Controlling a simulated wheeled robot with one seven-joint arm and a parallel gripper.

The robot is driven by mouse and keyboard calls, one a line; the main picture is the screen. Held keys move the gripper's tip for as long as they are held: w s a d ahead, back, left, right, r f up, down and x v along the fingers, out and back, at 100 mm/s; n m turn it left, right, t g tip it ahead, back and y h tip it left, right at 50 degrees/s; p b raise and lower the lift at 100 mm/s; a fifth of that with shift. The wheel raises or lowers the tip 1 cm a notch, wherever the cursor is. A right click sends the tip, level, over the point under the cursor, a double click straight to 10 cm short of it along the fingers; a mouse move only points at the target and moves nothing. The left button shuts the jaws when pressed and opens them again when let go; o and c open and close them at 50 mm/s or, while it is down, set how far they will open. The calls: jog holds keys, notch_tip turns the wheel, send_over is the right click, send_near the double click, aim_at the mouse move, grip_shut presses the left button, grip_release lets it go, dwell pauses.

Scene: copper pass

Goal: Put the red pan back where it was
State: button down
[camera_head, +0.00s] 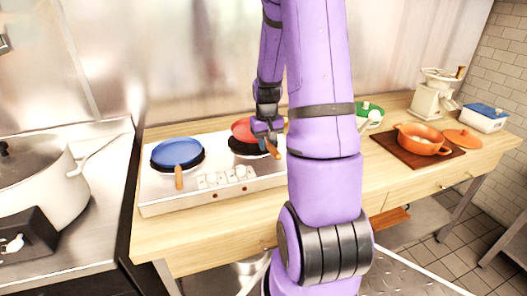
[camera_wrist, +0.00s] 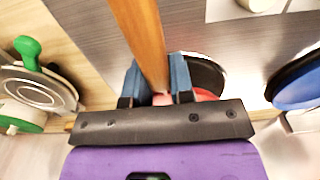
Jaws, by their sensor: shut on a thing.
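The red pan (camera_head: 242,129) is at the right burner of the white two-burner cooktop (camera_head: 215,203), partly hidden by my arm. The black burner (camera_head: 238,146) shows below the pan's near edge; I cannot tell whether the pan touches it. My gripper (camera_head: 266,127) is shut on the pan's wooden handle (camera_head: 272,150). In the wrist view the handle (camera_wrist: 145,40) runs between the two blue-grey fingers of my gripper (camera_wrist: 157,88). Only a sliver of the red pan (camera_wrist: 206,95) shows there, beside the dark burner (camera_wrist: 207,75).
A blue pan (camera_head: 177,152) sits on the left burner. A green-rimmed dish (camera_head: 370,112) is right of my arm. Farther right are an orange pot (camera_head: 420,146) on a brown board (camera_head: 385,142), an orange lid (camera_head: 462,139), and a white grinder (camera_head: 432,100). A large pot (camera_head: 40,180) stands left.

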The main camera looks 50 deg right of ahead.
aim_at(264, 161)
jog(key=shift+w+a+f, duration=0.1)
jog(key=shift+w, duration=0.4)
jog(key=shift+f, duration=1.8)
jog(key=c, duration=1)
grip_release()
